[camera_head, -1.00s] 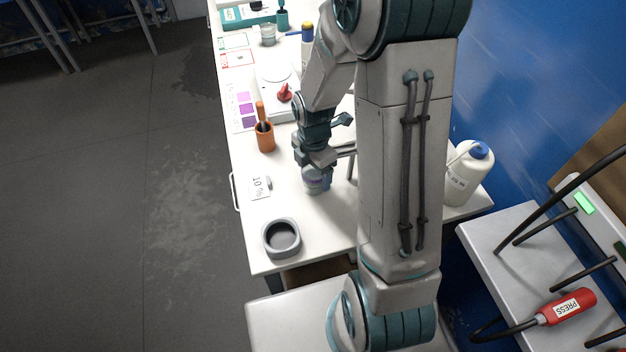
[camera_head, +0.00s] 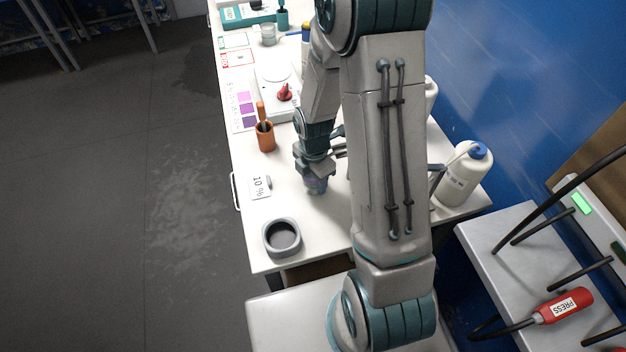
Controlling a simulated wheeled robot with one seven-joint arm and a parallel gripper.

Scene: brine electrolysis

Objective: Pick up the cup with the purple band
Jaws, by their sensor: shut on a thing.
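The cup with the purple band (camera_head: 317,185) stands on the white table near the "10 %" card, mostly covered from above by my gripper. The fingertips are small and partly hidden behind the wrist. I cannot tell whether the cup's base is clear of the table.
A grey round holder (camera_head: 282,238) sits at the table's near left corner. An orange pot (camera_head: 265,137) with a handle and a "10 %" card (camera_head: 260,187) lie left of my gripper. A white bottle with a blue cap (camera_head: 462,176) stands right, beyond my arm.

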